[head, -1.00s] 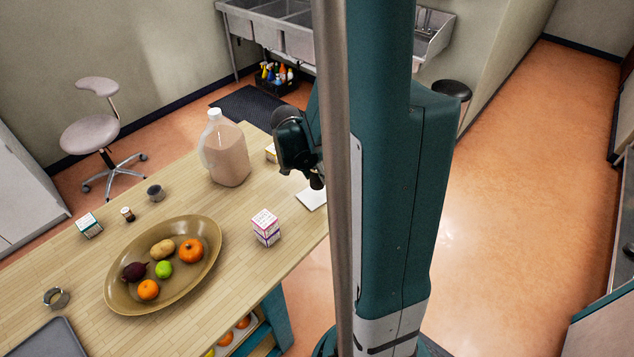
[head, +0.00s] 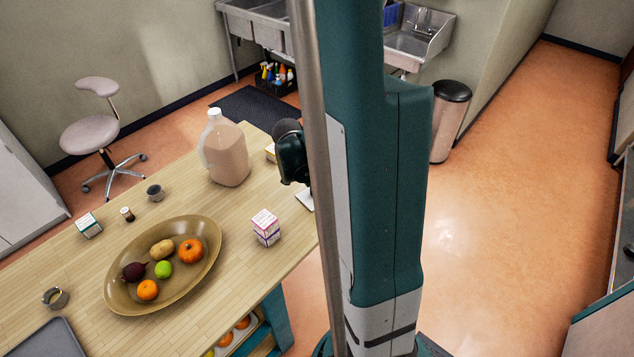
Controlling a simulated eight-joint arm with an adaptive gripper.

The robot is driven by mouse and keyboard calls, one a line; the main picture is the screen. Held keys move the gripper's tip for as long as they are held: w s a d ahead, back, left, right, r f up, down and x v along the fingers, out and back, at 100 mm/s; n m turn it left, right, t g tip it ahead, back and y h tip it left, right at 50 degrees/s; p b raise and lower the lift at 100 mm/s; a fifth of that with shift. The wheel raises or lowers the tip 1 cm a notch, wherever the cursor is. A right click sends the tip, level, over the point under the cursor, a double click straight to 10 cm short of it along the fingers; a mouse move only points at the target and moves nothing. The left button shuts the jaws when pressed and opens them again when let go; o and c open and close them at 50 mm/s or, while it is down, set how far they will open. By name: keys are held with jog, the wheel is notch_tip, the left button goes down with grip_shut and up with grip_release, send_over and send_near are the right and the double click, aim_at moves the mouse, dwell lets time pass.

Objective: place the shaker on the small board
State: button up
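A small dark jar with a pale top (head: 127,214), which looks like the shaker, stands upright on the wooden table between a box and a dark cup. The small board, a pale flat piece (head: 306,201), lies at the table's right end, partly hidden by my arm and column. The end of my arm with my gripper (head: 290,181) is over that end of the table, far from the jar. My gripper's fingers are mostly hidden, so I cannot see whether they are open or hold anything.
An oval bowl of fruit and vegetables (head: 205,262) takes up the middle of the table (head: 75,262). A large jug (head: 227,158) stands at the back. Around them are a pink-white box (head: 266,227), a green-white box (head: 89,225), a dark cup (head: 154,192), a metal ring-like item (head: 55,298) and a grey tray (head: 45,342).

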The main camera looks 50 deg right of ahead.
jog(key=shift+f, duration=0.15)
jog(key=o, duration=0.9)
jog(key=shift+o, duration=0.2)
jog(key=shift+r, duration=0.2)
jog(key=v, duration=1.2)
jog(key=shift+p, duration=0.45)
jog(key=shift+r, duration=0.1)
